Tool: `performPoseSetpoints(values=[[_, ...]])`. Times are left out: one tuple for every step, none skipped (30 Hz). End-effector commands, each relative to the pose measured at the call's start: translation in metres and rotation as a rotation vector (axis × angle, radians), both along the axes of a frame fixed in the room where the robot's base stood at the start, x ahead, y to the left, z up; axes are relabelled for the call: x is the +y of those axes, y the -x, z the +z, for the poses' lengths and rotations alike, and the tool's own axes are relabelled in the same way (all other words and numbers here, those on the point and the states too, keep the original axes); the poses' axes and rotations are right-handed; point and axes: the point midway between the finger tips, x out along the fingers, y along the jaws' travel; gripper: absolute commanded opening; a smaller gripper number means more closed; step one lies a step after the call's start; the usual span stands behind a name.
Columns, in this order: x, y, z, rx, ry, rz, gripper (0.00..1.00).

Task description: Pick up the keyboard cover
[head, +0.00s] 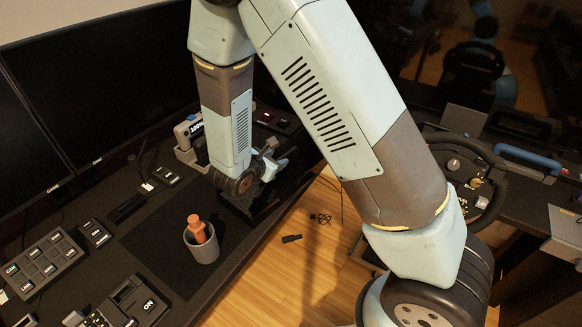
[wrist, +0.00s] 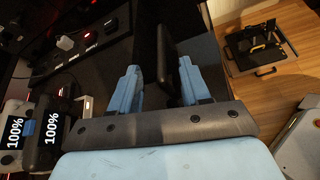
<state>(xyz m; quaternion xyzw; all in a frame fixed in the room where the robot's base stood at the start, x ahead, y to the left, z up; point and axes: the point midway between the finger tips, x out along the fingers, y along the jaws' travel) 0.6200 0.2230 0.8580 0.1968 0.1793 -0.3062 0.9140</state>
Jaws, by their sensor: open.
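My gripper (wrist: 158,82) is open in the wrist view, its two blue fingers spread apart. A thin black slab (wrist: 166,52), which looks like the keyboard cover, reaches in between the fingers, closer to the right one. I cannot tell whether either finger touches it. In the head view my gripper (head: 271,164) is over the desk's front edge, partly hidden by my wrist. A dark, flat piece (head: 240,205) lies just below it there; its outline merges with the black desk.
A grey cup (head: 202,246) with an orange item stands on the desk mat. Monitors (head: 85,95) line the back, and button boxes (head: 42,262) sit at left. A steering wheel (head: 468,172) is at right. Wooden floor shows beyond the desk edge.

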Motion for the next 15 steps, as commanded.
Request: performPoseSetpoints(values=[[-0.002,-0.002,-0.002,0.000,0.001,-0.001,0.47],[-0.003,-0.004,-0.003,0.000,0.001,-0.001,0.47],[-0.005,-0.007,-0.005,0.000,0.001,-0.001,0.47],[-0.007,-0.009,-0.007,0.000,0.001,-0.002,0.47],[-0.009,-0.012,-0.010,0.001,0.001,-0.003,0.47],[-0.012,-0.017,-0.013,0.001,0.002,-0.002,0.47],[-0.014,-0.020,-0.016,0.001,0.001,-0.003,0.47],[-0.016,-0.022,-0.018,0.001,0.001,-0.003,0.47],[-0.018,-0.026,-0.020,0.000,0.000,-0.002,0.47],[-0.020,-0.029,-0.021,0.000,0.000,-0.002,0.47],[-0.022,-0.031,-0.023,0.000,0.000,-0.002,0.47],[-0.023,-0.033,-0.024,0.000,0.001,-0.002,0.47],[-0.024,-0.035,-0.025,0.001,0.000,-0.002,0.47],[-0.025,-0.036,-0.026,0.001,0.000,-0.002,0.47],[-0.026,-0.037,-0.026,0.000,0.000,-0.001,0.47]])
